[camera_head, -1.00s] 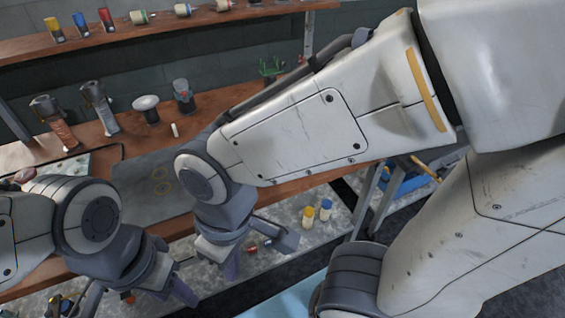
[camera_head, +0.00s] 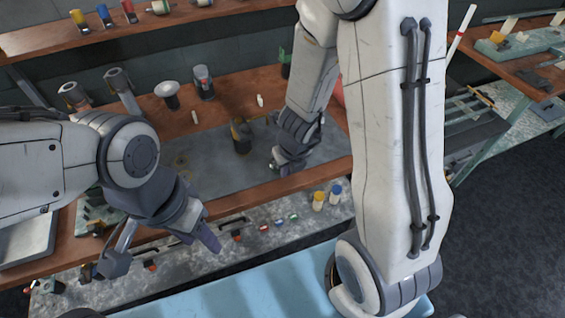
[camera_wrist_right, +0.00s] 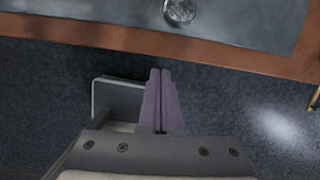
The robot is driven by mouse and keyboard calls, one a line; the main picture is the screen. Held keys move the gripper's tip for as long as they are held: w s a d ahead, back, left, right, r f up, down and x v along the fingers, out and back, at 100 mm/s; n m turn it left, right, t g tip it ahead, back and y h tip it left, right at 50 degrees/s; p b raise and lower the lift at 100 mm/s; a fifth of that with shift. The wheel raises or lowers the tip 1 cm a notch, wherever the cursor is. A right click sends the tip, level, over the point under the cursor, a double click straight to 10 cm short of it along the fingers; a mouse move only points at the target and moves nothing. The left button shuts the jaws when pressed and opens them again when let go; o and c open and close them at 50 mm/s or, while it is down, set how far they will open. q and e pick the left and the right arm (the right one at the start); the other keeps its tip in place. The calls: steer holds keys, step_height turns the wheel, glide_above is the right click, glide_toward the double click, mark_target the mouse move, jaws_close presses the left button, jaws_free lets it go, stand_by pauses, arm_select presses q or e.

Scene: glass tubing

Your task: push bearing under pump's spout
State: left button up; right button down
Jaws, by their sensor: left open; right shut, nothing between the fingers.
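A shiny round metal piece, which looks like the bearing (camera_wrist_right: 180,10), lies on the grey mat near its edge at the top of the right wrist view. I cannot make it out in the head view. A dark upright item with a yellowish part, possibly the pump (camera_head: 241,137), stands on the mat left of my right gripper; its spout is not clear. My right gripper (camera_head: 277,168) is shut and empty near the mat's front right; its closed fingers (camera_wrist_right: 160,73) point toward the metal piece, apart from it. My left gripper (camera_head: 158,256) is open and empty in front of the bench.
The grey mat (camera_head: 215,168) has faint yellow circles at its left. Behind it stand a white-topped item (camera_head: 167,90), a red-topped jar (camera_head: 203,82) and a small white bottle (camera_head: 261,100). Yellow and blue bottles (camera_head: 327,197) stand on the lower shelf.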

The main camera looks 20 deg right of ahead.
mark_target(284, 179)
steer(key=shift+m, duration=0.9)
steer(key=b+x, duration=0.3)
steer(key=d+b+x, duration=0.1)
steer(key=b+x, duration=0.2)
steer(key=x, duration=0.1)
steer(key=b+x, duration=0.3)
steer(key=x, duration=0.1)
steer(key=shift+s+d+f, duration=0.15)
steer(key=shift+s+d, duration=0.05)
steer(key=shift+d, duration=0.15)
steer(key=w+r+p, duration=0.1)
steer(key=w+p, duration=0.1)
steer(key=shift+r+p, duration=0.1)
steer(key=shift+p, duration=0.3)
steer(key=shift+w+d+p, duration=0.1)
steer(key=shift+w+p, duration=0.2)
steer(key=shift+w, duration=0.65)
steer(key=shift+p, duration=0.3)
